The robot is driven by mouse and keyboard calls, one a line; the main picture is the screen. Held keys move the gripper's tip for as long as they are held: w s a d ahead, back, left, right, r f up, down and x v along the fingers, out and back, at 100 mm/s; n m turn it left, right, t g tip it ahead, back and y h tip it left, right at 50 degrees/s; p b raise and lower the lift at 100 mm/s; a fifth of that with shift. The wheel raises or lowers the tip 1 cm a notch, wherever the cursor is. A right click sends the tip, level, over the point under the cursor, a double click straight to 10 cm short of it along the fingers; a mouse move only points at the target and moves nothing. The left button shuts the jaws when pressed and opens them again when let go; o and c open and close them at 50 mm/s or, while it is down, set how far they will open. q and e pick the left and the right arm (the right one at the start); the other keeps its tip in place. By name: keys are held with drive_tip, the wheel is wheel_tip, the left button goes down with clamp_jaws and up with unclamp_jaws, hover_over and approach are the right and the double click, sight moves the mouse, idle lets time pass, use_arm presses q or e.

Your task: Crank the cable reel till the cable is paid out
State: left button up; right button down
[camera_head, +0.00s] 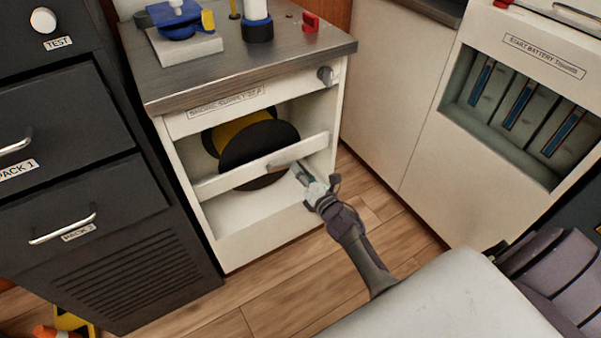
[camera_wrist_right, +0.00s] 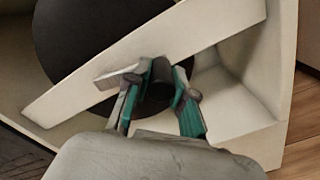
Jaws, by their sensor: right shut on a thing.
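The cable reel (camera_head: 260,150) sits inside an open white cabinet, with black discs and a yellow drum between them. A white bar (camera_head: 225,182) crosses the cabinet opening in front of the reel. My right gripper (camera_head: 305,177) is at the bar's right part. In the right wrist view my right gripper (camera_wrist_right: 160,98) is shut on a dark crank knob (camera_wrist_right: 160,72), beside a light crank arm (camera_wrist_right: 118,77) in front of the bar. The black disc (camera_wrist_right: 90,35) shows behind the bar. My left gripper is not in view. The cable itself cannot be made out.
The metal cabinet top (camera_head: 290,55) holds a blue device (camera_head: 178,20), a cylinder (camera_head: 257,22) and a red item (camera_head: 310,22). Dark drawers (camera_head: 70,150) stand at left, a white cabinet with a battery bay (camera_head: 530,110) at right. Wooden floor (camera_head: 290,290) lies in front.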

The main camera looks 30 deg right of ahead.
drive_tip(key=c, duration=1)
unclamp_jaws()
drive_tip(key=s, duration=1.2)
drive_tip(key=shift+d, duration=0.25)
